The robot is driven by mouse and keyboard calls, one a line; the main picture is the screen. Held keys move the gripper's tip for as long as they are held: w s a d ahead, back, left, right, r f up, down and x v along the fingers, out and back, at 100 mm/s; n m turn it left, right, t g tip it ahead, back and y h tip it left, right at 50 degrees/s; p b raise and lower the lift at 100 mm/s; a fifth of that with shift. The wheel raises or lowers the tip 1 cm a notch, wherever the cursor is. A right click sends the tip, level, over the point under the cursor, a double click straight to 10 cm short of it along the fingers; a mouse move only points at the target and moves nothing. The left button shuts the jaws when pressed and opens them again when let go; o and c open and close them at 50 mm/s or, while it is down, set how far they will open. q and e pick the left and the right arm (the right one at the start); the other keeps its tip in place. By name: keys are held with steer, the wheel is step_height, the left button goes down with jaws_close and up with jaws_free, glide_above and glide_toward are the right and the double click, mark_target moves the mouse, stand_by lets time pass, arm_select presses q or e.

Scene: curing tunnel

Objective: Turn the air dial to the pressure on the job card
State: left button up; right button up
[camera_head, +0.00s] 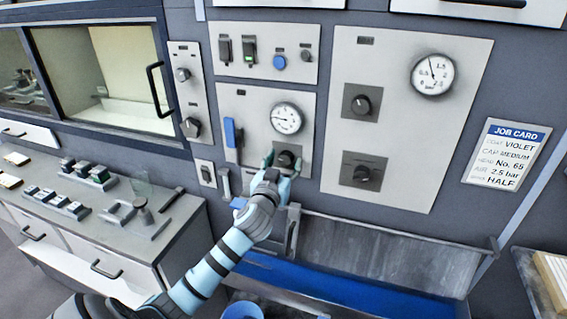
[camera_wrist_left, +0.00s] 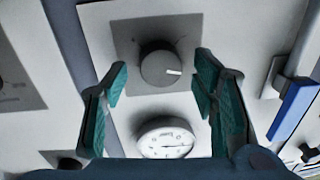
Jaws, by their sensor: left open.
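A dark round dial (camera_head: 287,160) sits on a grey square plate, below a round white gauge (camera_head: 287,118) whose needle points left. In the left wrist view the dial (camera_wrist_left: 160,66) shows a white pointer mark, and the gauge (camera_wrist_left: 165,138) appears upside down below it. My left gripper (camera_head: 281,163) is open in front of this dial. Its teal fingers (camera_wrist_left: 160,78) stand on either side of the dial with gaps showing; contact is not visible. The job card (camera_head: 507,157) on the right reads air 2.5 bar. My right gripper is out of view.
A larger panel to the right holds another gauge (camera_head: 432,74) and two dark knobs, upper (camera_head: 362,101) and lower (camera_head: 363,172). A blue lever (camera_head: 233,133) is left of the dial. A metal trough (camera_head: 390,254) with a blue inside lies below.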

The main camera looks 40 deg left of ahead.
arm_select(q)
steer(key=c, duration=1.2)
steer(key=shift+o, duration=0.2)
steer(key=shift+m, duration=0.4)
steer(key=m+p, duration=0.1)
steer(key=m, duration=0.1)
steer(key=shift+m, duration=0.3)
steer(key=m+p, duration=0.1)
steer(key=m, duration=0.2)
steer(key=shift+f+m, duration=0.1)
steer(key=shift+m, duration=0.3)
steer(key=m+p, duration=0.1)
steer(key=m, duration=0.2)
steer(key=shift+m+t, duration=0.4)
steer(key=shift+f+m+h+p, duration=0.15)
steer(key=shift+m+h+p, duration=0.25)
steer(key=shift+m, duration=1.8)
